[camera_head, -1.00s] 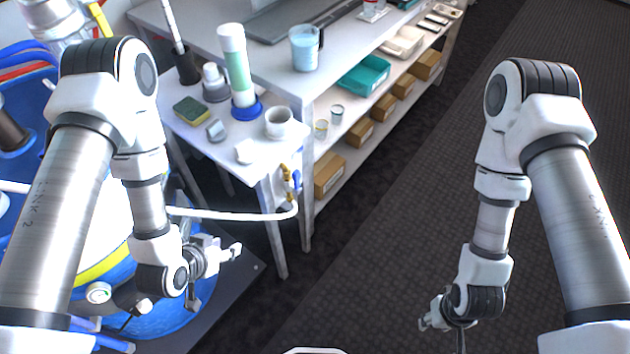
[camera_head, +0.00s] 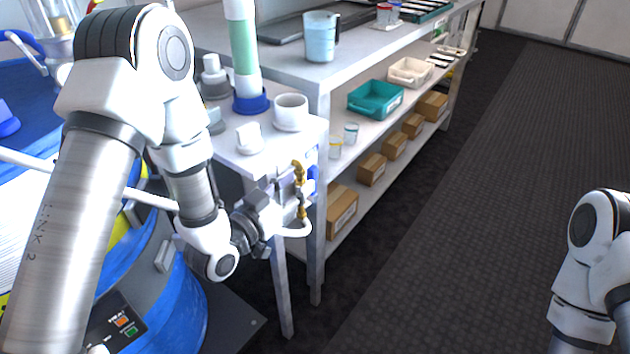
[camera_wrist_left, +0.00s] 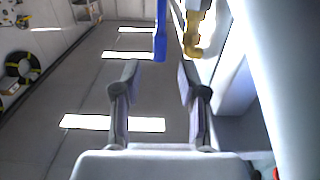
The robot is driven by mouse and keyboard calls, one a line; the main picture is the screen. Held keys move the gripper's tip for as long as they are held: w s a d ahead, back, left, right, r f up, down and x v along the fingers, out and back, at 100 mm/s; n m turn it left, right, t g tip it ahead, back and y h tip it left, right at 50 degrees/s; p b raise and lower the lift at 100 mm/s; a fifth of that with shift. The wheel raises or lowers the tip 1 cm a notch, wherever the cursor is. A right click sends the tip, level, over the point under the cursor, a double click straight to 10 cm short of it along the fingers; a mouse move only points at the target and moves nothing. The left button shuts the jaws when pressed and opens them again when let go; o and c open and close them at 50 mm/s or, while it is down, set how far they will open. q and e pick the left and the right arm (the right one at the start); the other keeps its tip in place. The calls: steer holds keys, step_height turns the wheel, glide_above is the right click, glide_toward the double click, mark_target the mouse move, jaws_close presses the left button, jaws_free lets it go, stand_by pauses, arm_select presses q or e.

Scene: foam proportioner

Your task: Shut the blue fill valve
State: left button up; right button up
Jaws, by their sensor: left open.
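The blue fill valve shows as a blue handle (camera_head: 313,182) beside brass fittings (camera_head: 299,172) on the side of the small white table. In the left wrist view the blue handle (camera_wrist_left: 160,32) hangs upright ahead of the jaws, with the brass fitting (camera_wrist_left: 193,38) to its right. My left gripper (camera_head: 284,190) is close to the valve, left of the brass parts. In the left wrist view its fingers (camera_wrist_left: 159,82) are apart with nothing between them; the handle's lower end lies just beyond the fingertips. My right gripper is out of view.
A shelf with cardboard boxes (camera_head: 341,207) is to the right. The dark floor beyond is clear.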

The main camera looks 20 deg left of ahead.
mark_target(309, 174)
arm_select(q)
steer(key=x, duration=0.6)
jaws_close()
